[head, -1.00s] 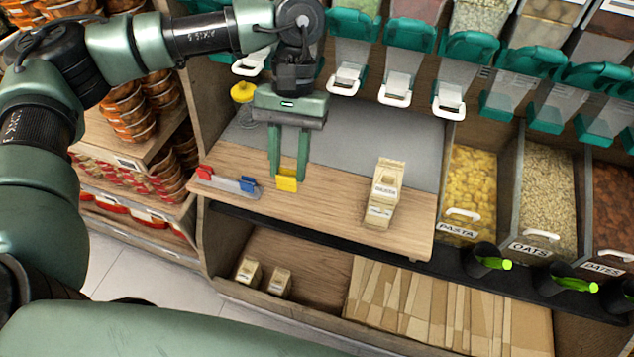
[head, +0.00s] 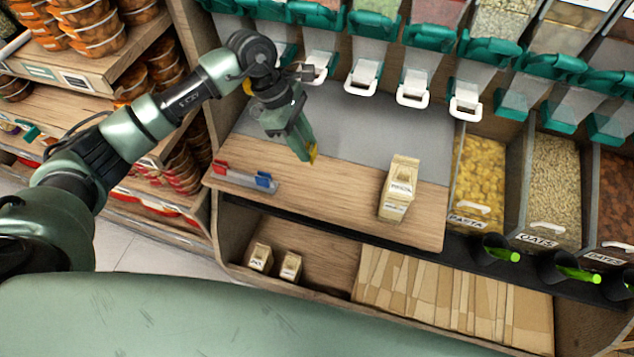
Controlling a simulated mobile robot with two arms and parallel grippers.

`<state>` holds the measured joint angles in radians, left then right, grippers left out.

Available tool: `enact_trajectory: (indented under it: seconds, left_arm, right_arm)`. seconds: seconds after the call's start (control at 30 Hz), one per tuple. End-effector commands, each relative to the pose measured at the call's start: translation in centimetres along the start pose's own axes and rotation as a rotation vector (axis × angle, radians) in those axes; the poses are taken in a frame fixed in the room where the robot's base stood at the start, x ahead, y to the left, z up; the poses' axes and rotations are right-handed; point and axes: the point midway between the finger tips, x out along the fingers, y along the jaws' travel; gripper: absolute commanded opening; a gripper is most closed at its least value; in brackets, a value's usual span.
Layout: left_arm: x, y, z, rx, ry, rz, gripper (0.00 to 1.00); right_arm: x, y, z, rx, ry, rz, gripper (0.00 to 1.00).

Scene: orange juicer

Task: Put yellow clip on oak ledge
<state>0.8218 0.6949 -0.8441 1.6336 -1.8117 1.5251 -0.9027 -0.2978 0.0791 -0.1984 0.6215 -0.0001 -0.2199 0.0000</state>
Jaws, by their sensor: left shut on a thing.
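The yellow clip (head: 313,154) is between the fingertips of my left gripper (head: 309,152), which is shut on it. Most of the clip is hidden by the fingers. The gripper is tilted and holds the clip over the back part of the oak ledge (head: 325,202), near the grey mat. I cannot tell exactly how high it is above the surface. My right gripper is not in view.
A grey rail (head: 240,180) with a red clip (head: 220,167) and a blue clip (head: 264,180) lies on the ledge's left. A paper bag (head: 398,188) stands right of centre. Dispensers with white handles (head: 362,78) hang behind. The ledge's middle is clear.

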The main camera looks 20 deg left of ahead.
Motion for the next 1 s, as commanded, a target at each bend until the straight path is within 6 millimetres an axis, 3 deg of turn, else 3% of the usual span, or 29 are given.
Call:
enact_trajectory:
  seconds: [0.03,0.1,0.3,0.57,0.8,1.0]
  left_arm:
    - [2.1,-0.1,-0.8,0.0,-0.001,-0.002,0.0]
    - [3.9,-0.1,-1.5,0.0,-0.002,-0.002,0.0]
    - [7.4,0.0,-3.0,0.002,-0.002,-0.001,0.0]
    - [9.1,0.0,-3.6,0.004,-0.001,0.0,0.0]
    - [12.3,0.0,-5.0,0.003,-0.002,-0.001,0.0]
    - [12.1,0.0,-4.9,0.005,-0.001,0.001,0.0]
  right_arm:
    - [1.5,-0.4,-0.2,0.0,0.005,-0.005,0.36]
    - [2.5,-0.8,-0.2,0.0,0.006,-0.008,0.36]
    - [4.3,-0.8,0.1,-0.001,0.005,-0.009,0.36]
    - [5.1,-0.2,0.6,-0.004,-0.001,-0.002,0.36]
    - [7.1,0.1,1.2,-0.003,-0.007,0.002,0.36]
    - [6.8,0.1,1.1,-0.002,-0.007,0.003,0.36]
